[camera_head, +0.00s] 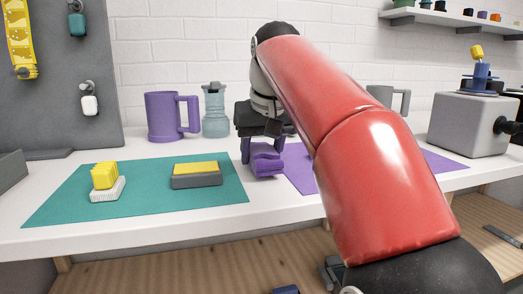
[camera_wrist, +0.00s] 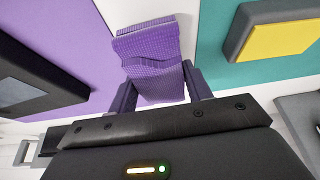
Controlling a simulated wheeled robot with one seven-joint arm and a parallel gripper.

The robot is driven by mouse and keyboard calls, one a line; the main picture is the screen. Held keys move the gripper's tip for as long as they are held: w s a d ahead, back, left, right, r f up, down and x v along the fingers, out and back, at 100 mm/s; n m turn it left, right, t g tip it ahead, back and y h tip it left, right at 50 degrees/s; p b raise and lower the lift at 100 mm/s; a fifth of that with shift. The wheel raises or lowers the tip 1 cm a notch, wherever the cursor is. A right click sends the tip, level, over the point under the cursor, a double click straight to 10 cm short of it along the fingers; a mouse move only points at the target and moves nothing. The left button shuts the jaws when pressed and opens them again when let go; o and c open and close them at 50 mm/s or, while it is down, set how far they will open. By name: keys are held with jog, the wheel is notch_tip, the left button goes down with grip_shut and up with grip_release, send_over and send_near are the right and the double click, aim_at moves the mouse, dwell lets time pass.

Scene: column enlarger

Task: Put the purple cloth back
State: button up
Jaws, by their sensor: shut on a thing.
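The purple cloth (camera_head: 265,161) is a folded, textured piece held at the counter between the teal mat and the purple mat. My gripper (camera_head: 263,150) points down and is shut on it. In the wrist view the cloth (camera_wrist: 150,55) sits between the two fingers of my gripper (camera_wrist: 158,88), with its folded end over the white strip of counter. The purple mat (camera_wrist: 70,40) lies on one side and the teal mat (camera_wrist: 215,75) on the other. I cannot tell whether the cloth touches the counter.
A grey-and-yellow block (camera_head: 196,180) and a yellow-topped brush (camera_head: 105,182) lie on the teal mat (camera_head: 60,205). Behind stand a purple mug (camera_head: 163,116), a blue-grey jar (camera_head: 215,115) and a grey mug (camera_head: 402,100). A grey machine (camera_head: 468,125) stands at right.

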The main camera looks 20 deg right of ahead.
jog(key=shift+f+b, duration=0.5)
jog(key=shift+f, duration=0.25)
dwell(0.4)
jog(key=o, duration=1.3)
jog(key=shift+c, duration=0.2)
jog(key=shift+d+r, duration=0.1)
jog(key=shift+r, duration=0.05)
jog(key=shift+s+d+r+p, duration=0.1)
jog(key=shift+s+r+p, duration=0.05)
jog(key=shift+r+p, duration=0.3)
jog(key=shift+p+v, duration=1.8)
jog(key=shift+v, duration=1.65)
jog(key=shift+a, duration=0.2)
